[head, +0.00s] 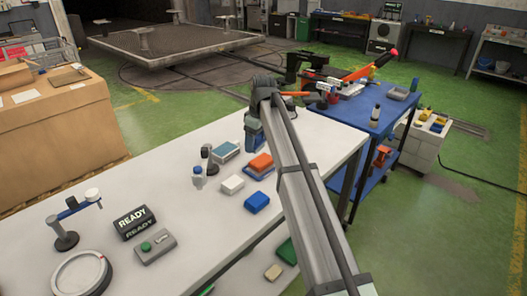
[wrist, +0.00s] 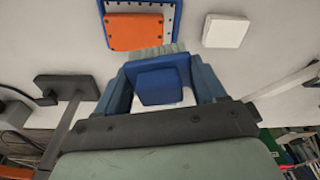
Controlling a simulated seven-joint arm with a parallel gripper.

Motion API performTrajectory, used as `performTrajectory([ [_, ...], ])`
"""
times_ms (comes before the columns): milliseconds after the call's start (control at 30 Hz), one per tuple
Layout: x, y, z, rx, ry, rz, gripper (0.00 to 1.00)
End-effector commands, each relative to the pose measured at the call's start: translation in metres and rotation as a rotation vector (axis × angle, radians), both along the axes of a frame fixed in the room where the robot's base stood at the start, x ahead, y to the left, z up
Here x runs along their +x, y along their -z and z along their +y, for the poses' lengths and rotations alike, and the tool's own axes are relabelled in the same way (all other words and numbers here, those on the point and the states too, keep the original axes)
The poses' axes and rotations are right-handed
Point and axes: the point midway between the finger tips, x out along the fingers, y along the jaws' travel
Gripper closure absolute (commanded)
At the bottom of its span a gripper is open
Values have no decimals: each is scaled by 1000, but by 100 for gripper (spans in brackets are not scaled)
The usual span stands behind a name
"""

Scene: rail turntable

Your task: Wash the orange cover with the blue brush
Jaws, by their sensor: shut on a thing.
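The orange cover (head: 261,162) lies flat on a blue base on the white table. In the wrist view the cover (wrist: 134,31) sits inside a blue frame with dark holes, at the top left. My gripper (wrist: 160,88) is shut on the blue brush (wrist: 158,78), whose pale bristles point toward the cover's near edge. I cannot tell whether the bristles touch the cover. In the head view my gripper (head: 253,138) is just beyond the cover, and the brush is not clear there.
A white block (head: 232,184) and a blue block (head: 257,201) lie near the cover. A teal and white block (head: 225,153) and small bottles (head: 199,176) stand to the left. A READY sign (head: 134,222) and a button box (head: 155,246) are farther left. A blue cart (head: 375,118) stands right.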

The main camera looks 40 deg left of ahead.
Motion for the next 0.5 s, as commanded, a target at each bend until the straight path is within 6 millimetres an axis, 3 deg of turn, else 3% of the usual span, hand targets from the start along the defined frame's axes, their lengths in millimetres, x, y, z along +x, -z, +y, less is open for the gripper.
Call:
performTrajectory([
  [200, 6, -6, 13, 0, -311, 0, 55],
  [500, 1, -8, 11, -1, -741, -1, 55],
])
